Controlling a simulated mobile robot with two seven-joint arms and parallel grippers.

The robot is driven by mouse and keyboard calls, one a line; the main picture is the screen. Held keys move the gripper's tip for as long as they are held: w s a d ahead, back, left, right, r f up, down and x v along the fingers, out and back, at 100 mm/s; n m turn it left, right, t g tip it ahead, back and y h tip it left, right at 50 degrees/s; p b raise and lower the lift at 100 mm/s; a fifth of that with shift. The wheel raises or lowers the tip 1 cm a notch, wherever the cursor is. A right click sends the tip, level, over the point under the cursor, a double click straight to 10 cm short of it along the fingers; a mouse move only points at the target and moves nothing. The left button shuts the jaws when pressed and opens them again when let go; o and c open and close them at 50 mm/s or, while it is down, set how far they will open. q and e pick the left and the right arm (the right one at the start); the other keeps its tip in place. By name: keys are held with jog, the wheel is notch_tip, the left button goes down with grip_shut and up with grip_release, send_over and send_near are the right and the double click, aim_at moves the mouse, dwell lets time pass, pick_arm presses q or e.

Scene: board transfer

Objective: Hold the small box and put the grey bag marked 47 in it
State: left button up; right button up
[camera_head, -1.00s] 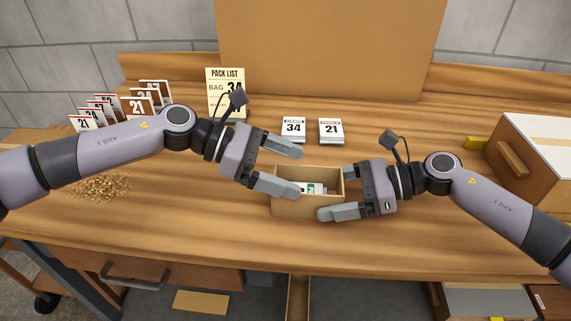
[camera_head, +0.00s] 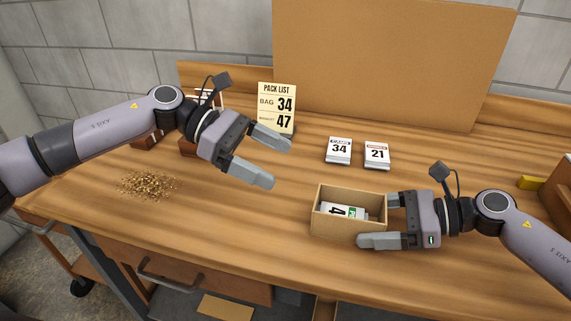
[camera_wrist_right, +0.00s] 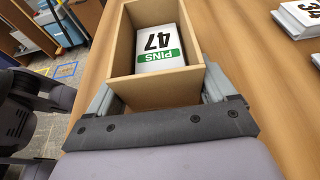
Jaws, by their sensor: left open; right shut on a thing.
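The small open box (camera_head: 345,228) stands at the front middle of the bench. My right gripper (camera_head: 378,220) is shut on its right side in the head view; the right wrist view also shows the box (camera_wrist_right: 122,50) between its fingers. A bag (camera_wrist_right: 158,42) with a white face, a green band reading PINS and the number 47 lies inside the box. It shows partly in the head view (camera_head: 340,211). My left gripper (camera_head: 278,163) is open and empty, above the bench to the upper left of the box.
A pack list card (camera_head: 277,108) reads BAG 34 and 47. Bags marked 34 (camera_head: 339,151) and 21 (camera_head: 377,155) lie behind the box. A pile of small golden bits (camera_head: 148,184) is at the left. A brown upright board (camera_head: 390,65) stands at the back.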

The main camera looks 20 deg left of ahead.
dwell(0.4)
jog(key=o, duration=0.7)
jog(key=shift+c, duration=0.2)
jog(key=shift+d, duration=0.1)
jog(key=shift+b+v, duration=0.75)
jog(key=shift+v, duration=3.15)
